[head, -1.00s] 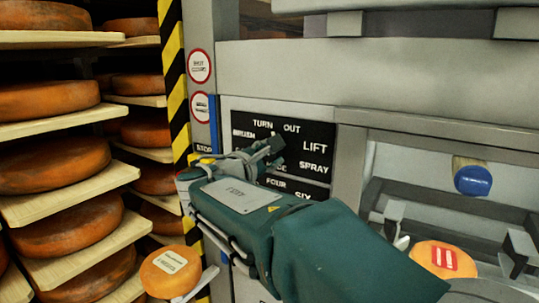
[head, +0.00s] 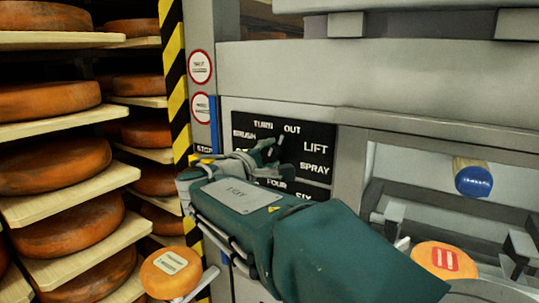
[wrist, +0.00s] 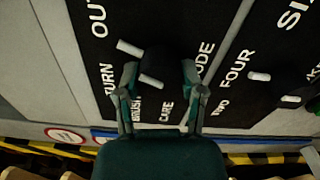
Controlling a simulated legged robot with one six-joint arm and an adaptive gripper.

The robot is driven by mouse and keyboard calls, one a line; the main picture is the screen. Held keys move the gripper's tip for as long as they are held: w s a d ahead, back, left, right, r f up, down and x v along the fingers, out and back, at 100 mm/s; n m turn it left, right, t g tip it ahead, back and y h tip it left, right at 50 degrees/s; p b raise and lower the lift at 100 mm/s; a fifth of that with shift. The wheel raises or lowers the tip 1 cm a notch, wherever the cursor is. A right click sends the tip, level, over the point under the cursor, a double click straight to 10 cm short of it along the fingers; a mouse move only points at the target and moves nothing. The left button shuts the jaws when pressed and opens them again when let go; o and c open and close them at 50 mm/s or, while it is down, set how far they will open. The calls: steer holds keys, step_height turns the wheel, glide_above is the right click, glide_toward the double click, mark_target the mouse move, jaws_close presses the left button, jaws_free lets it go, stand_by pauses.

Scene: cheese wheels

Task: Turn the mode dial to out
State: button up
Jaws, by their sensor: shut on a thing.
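The black control panel (head: 318,152) carries white words, with TURN and OUT along its top, BRUSH at left, and LIFT and SPRAY at right. My gripper (head: 268,152) is in front of the panel's left middle and hides the mode dial in the head view. In the wrist view, my gripper (wrist: 161,72) has one finger on each side of the dark mode dial (wrist: 153,64) and is shut on it. One pale bar lies toward the OUT and TURN side and another toward BRUSH and CARE. I cannot tell which one is the pointer.
A second dial's pale bars (wrist: 259,76) show near FOUR. Shelves of cheese wheels (head: 52,164) stand at left, beside a striped post (head: 174,75). A labelled cheese (head: 170,272) is low in front. A blue-ended roller (head: 473,181) and another cheese (head: 444,261) are at right.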

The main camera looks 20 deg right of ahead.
steer(key=shift+f, duration=0.2)
steer(key=o, duration=1.1)
steer(key=shift+w, duration=0.1)
steer(key=shift+o, duration=0.2)
steer(key=shift+r, duration=0.1)
steer(key=shift+a, duration=0.2)
steer(key=v, duration=1.2)
steer(key=shift+d, duration=0.15)
